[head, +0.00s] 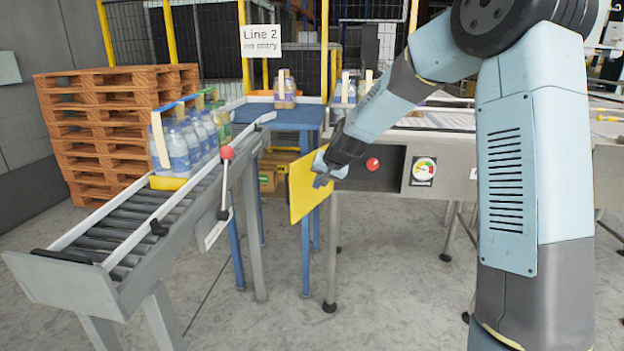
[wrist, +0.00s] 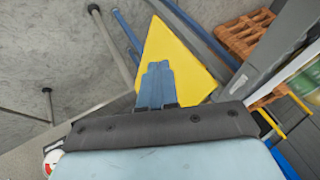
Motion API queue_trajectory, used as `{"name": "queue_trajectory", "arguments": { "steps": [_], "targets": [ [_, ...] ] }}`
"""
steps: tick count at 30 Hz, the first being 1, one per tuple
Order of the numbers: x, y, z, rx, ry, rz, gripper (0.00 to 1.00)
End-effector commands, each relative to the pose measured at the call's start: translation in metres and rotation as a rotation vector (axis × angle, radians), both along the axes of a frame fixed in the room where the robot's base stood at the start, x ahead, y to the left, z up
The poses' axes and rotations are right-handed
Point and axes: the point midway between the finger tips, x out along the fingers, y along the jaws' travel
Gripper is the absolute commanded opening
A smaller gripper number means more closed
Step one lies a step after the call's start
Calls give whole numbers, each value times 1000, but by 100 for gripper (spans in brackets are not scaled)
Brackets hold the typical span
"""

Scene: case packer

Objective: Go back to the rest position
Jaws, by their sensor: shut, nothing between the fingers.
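My gripper (head: 322,180) is at the end of my arm, in the middle of the head view, in front of a yellow panel (head: 306,186). In the wrist view my gripper's fingers (wrist: 157,70) are together with nothing between them. The yellow panel (wrist: 172,45) lies behind the fingers there. I cannot tell whether the fingertips touch the panel.
A roller conveyor (head: 120,225) with packs of bottles (head: 185,142) and a red-knobbed lever (head: 227,154) runs along the left. A blue table (head: 290,115) stands behind the panel. A grey machine (head: 440,172) with a gauge is right of it. Stacked pallets (head: 100,125) stand at the back left.

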Motion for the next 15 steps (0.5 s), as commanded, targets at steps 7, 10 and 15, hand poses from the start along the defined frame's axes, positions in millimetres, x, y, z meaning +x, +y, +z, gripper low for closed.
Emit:
{"name": "queue_trajectory", "arguments": {
  "steps": [7,10,15],
  "targets": [
    [-44,-22,40,-87,-17,33,0],
    [-69,-35,58,-129,-21,45,0],
    [-113,-57,85,-197,-25,59,0]
  ]
}}
